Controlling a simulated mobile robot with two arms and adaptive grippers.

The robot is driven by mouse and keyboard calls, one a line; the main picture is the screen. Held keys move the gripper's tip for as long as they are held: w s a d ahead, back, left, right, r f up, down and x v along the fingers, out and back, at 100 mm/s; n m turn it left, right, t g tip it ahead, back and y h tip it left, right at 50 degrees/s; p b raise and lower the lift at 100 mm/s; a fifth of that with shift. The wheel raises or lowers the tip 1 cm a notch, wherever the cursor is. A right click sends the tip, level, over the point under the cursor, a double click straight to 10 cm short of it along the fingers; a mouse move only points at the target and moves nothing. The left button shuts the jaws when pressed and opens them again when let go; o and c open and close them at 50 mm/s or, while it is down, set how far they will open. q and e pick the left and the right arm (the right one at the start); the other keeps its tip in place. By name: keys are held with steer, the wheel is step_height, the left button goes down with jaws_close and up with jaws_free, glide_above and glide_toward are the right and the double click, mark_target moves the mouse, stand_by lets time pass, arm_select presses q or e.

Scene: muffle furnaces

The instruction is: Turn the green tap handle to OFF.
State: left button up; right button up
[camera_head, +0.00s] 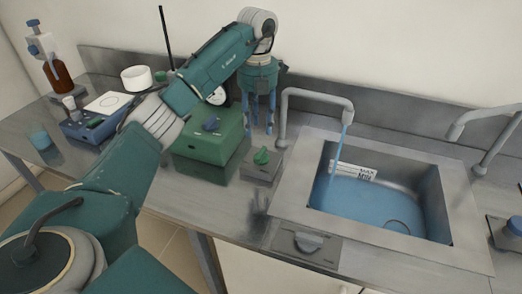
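The green tap handle (262,156) sits on a small grey block on the counter, just left of the sink (290,205). My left arm reaches over from the left, and my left gripper (261,122) hangs down behind and above the handle. Its blue fingers look spread and empty, apart from the handle. A grey tap (315,93) arches over the sink, and a blue stream of water (338,150) runs from its spout. Blue water (375,205) stands in the basin near a MAX/MIN label (353,171). My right gripper is out of view.
A green box (205,150) with a blue-grey knob stands close left of the handle. A grey knob (308,242) is on the front panel. A blue balance (88,128), a white cup (136,78) and a brown bottle (60,75) are further left. A second tap (490,115) is right.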

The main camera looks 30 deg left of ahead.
mark_target(261, 156)
arm_select(q)
step_height(261, 156, down, 10)
steer(key=shift+d+r+p, duration=0.1)
steer(key=shift+r+p, duration=0.15)
steer(key=shift+p, duration=0.6)
steer(key=shift+f, duration=0.45)
steer(key=shift+c, duration=0.3)
jaws_close()
